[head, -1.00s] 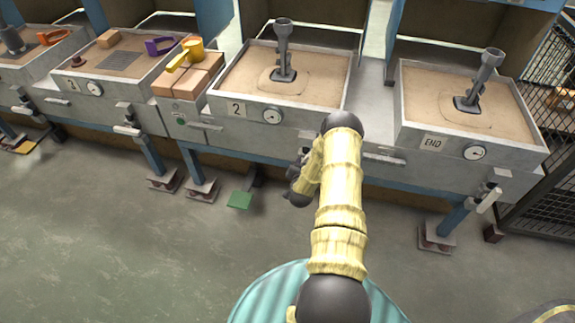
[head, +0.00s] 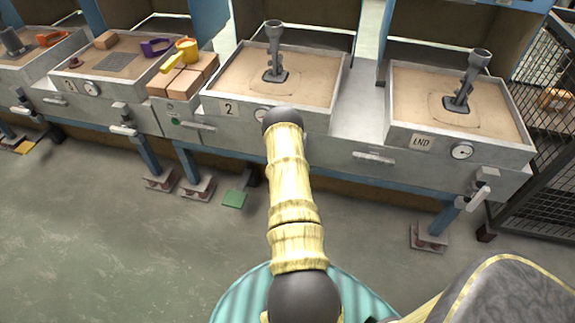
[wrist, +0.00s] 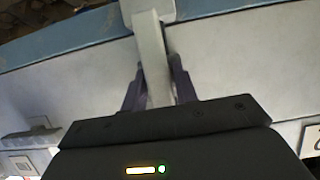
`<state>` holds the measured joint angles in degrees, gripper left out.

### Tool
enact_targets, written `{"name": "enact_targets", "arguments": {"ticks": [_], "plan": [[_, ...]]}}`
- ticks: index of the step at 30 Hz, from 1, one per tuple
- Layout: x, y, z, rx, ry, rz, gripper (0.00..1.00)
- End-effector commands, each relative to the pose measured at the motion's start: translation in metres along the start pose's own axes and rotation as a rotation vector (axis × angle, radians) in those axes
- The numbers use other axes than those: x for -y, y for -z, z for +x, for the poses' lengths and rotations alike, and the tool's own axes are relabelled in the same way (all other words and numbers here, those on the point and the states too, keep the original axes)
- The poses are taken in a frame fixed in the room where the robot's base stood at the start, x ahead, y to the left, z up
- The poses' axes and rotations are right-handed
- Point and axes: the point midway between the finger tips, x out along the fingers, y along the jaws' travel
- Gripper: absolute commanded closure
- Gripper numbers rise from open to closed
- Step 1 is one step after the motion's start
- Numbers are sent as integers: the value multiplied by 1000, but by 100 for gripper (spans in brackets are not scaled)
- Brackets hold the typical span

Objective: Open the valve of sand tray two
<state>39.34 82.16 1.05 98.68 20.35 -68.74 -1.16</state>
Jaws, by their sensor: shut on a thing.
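Sand tray two (head: 240,117) is a grey sand-filled tray with a "2" plate and a dial on its front. A dark grey upright fitting (head: 274,55) stands in its sand. My arm crosses the tray's front and hides its valve and my gripper in the head view. In the wrist view, my gripper (wrist: 158,85) has its two dark fingers on either side of a pale grey lever (wrist: 150,50), shut on it. The lever runs from a light block at the top down between the fingers, slightly tilted. A white label plate (wrist: 311,140) shows partly at the right edge.
To the right, the END tray (head: 405,138) has a pale handle (head: 483,190) below its front. To the left are blocks with a yellow scoop (head: 187,48) and tray three (head: 68,86). A green pedal (head: 234,199) is near the floor. A mesh fence stands far right.

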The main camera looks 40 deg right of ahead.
Motion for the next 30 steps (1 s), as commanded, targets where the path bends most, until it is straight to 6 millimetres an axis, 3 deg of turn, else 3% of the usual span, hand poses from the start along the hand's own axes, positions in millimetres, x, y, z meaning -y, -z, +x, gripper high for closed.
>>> {"name": "enact_targets", "arguments": {"ticks": [13, 14, 15, 25, 30], "plan": [[-5, -3, 0, 8, -10, -11, 100], [-5, -3, 0, 8, -10, -11, 65], [-4, -3, 0, 8, -9, -11, 57], [-2, -1, -1, 3, -6, -8, 56], [-2, 0, -13, 5, -5, -9, 56]]}}
